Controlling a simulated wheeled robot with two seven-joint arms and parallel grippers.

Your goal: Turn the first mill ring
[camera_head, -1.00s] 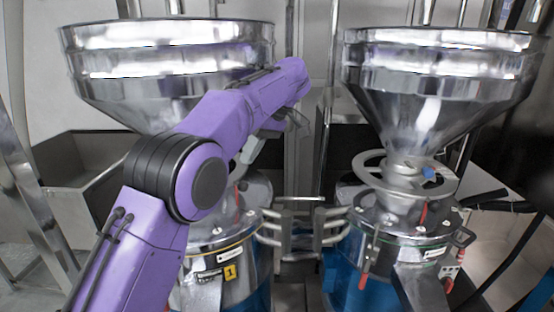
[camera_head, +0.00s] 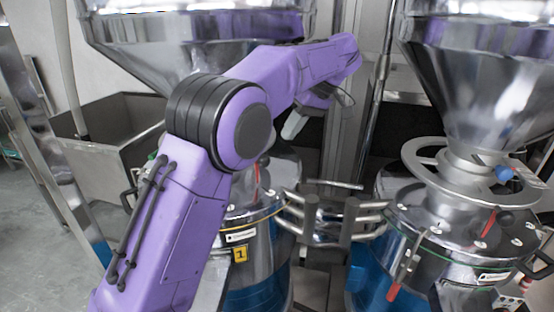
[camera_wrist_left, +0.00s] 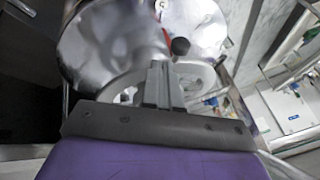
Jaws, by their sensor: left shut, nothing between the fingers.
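The first mill (camera_head: 262,235), with a yellow "1" label, stands left of centre in the head view, partly behind my left arm. Its ring is hidden there. In the left wrist view, a pale curved band (camera_wrist_left: 203,80), seemingly the ring, shows behind the fingers, with a shiny metal body (camera_wrist_left: 105,45) and a black knob (camera_wrist_left: 180,46) beyond. My left gripper (camera_head: 292,128) is shut and empty, above the first mill's top; it also shows in the left wrist view (camera_wrist_left: 163,68). I cannot tell whether the fingers touch the ring. My right gripper is out of view.
A second mill (camera_head: 435,250) stands at the right, with its own grey ring (camera_head: 427,183) under a steel funnel (camera_head: 475,85). Another funnel (camera_head: 150,50) hangs above the first mill. Metal handles (camera_head: 330,215) sit between the mills. A steel bin (camera_head: 105,135) is at the left.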

